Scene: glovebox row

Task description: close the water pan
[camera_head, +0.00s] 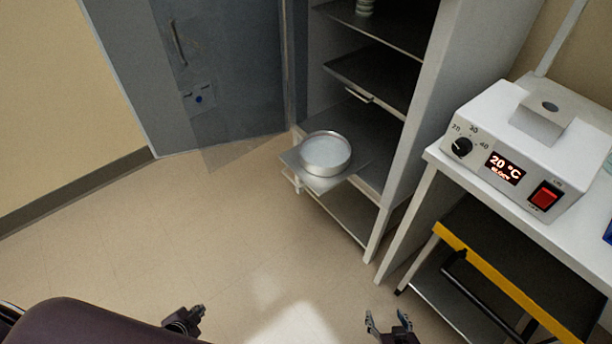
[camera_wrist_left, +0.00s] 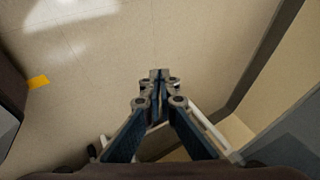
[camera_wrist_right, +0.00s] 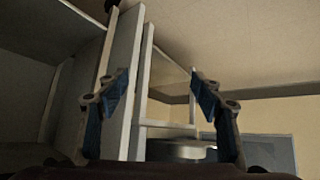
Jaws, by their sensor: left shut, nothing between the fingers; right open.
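The water pan (camera_head: 326,158), a round silvery pan, sits on a grey pull-out shelf (camera_head: 296,160) that sticks out of the cabinet's lower part. My left gripper (camera_head: 199,309) is low over the floor, left of and nearer than the pan, well apart from it. Its fingers are shut with nothing between them, as the left wrist view (camera_wrist_left: 158,76) shows. My right gripper (camera_head: 387,318) is open and empty near the bottom edge, right of and nearer than the pan. In the right wrist view a round grey thing (camera_wrist_right: 180,150), perhaps the pan, shows beyond the open fingers (camera_wrist_right: 160,82).
The cabinet (camera_head: 400,135) stands open, with dark shelves above the pan. Its grey door (camera_head: 235,75) is swung out to the left. A table on the right holds a white heating block (camera_head: 520,145); a yellow-edged step (camera_head: 490,262) stands under it. The floor before the cabinet is clear.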

